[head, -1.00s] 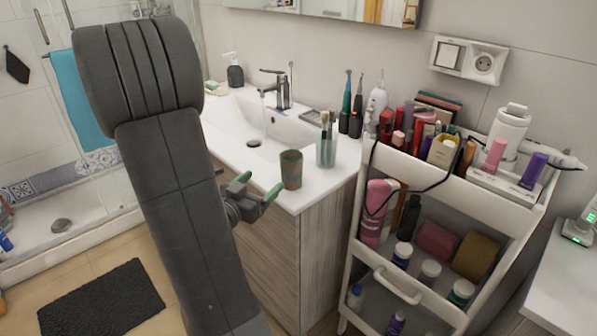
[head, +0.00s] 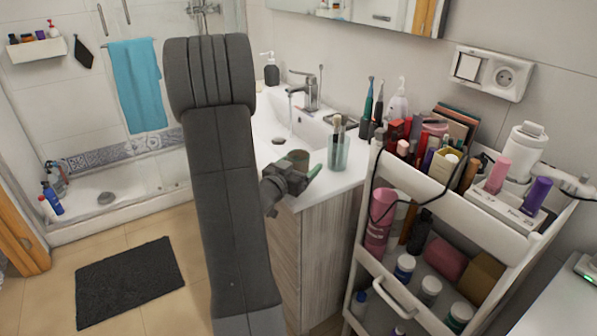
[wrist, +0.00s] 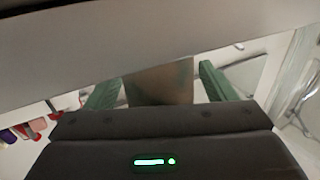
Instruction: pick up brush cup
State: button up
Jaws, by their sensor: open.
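A clear greenish cup holding brushes (head: 338,152) stands upright near the front edge of the washbasin counter. The clear cup is not clearly recognisable in the wrist view.
The white washbasin counter (head: 265,150) has a running tap (head: 310,90). A white cart (head: 480,215) crowded with cosmetics stands close on the right, with a dark cable over it. Upright toothbrushes (head: 368,105) stand behind the clear cup. A dark mat (head: 130,282) lies on open floor at left.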

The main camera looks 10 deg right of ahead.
jog(key=shift+w+d, duration=0.25)
jog(key=shift+d, duration=0.05)
jog(key=c, duration=1.1)
jog(key=shift+r, duration=0.15)
